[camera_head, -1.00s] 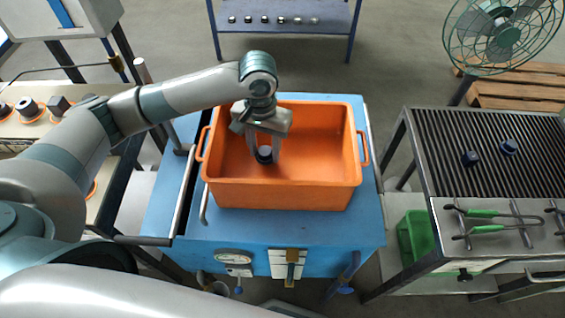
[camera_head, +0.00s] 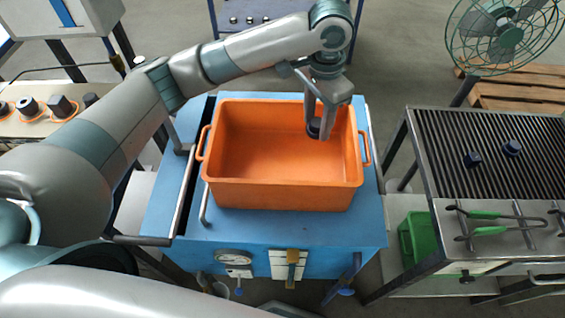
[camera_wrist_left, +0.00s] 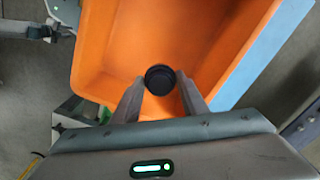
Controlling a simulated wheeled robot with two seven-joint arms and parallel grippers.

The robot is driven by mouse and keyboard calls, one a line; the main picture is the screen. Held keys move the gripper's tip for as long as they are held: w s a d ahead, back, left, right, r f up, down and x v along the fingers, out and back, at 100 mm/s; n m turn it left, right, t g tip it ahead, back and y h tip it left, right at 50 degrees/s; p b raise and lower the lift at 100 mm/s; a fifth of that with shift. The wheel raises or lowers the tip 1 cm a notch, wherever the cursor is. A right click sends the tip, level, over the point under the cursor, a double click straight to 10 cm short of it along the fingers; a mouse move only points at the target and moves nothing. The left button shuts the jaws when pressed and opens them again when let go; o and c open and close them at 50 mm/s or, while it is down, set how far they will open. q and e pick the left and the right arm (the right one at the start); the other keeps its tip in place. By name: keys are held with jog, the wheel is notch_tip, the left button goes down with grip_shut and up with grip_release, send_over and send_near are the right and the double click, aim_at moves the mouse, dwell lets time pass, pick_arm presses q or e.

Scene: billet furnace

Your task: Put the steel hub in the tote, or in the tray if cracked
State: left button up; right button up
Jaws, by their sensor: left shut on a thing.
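A dark, round steel hub (camera_wrist_left: 160,79) is between the fingertips of my left gripper (camera_wrist_left: 160,90) in the left wrist view. In the head view the left gripper (camera_head: 322,128) is shut on the hub (camera_head: 314,127), over the right part of the orange tote (camera_head: 280,197). The hub appears above the tote's floor; the exact height is hard to tell. I cannot make out any crack on it at this size. The tote stands on a blue cart and its visible floor is empty. My right gripper is not in view.
A grated metal table (camera_head: 490,160) at right holds two dark pieces (camera_head: 472,159) and green-handled tongs (camera_head: 487,215). A green bin (camera_head: 416,238) stands below. A bench at left holds several dark parts (camera_head: 60,106). A fan (camera_head: 504,35) stands at the back right.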

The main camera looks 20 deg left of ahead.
pick_arm(q)
jog(key=s+a+f+p, duration=0.1)
jog(key=s+a+f, duration=0.1)
jog(key=a, duration=0.1)
jog(key=s+a+f+p, duration=0.1)
jog(key=s+a+f, duration=0.1)
jog(key=s+a, duration=0.1)
jog(key=s+a+f+p, duration=0.1)
jog(key=s+a+f, duration=0.1)
jog(key=a+f, duration=0.1)
jog(key=shift+s+p, duration=0.25)
jog(key=shift+p, duration=0.05)
jog(key=shift+f+p, duration=0.6)
jog(key=shift+f, duration=1.4)
jog(key=o, duration=1.4)
jog(key=shift+f, duration=0.1)
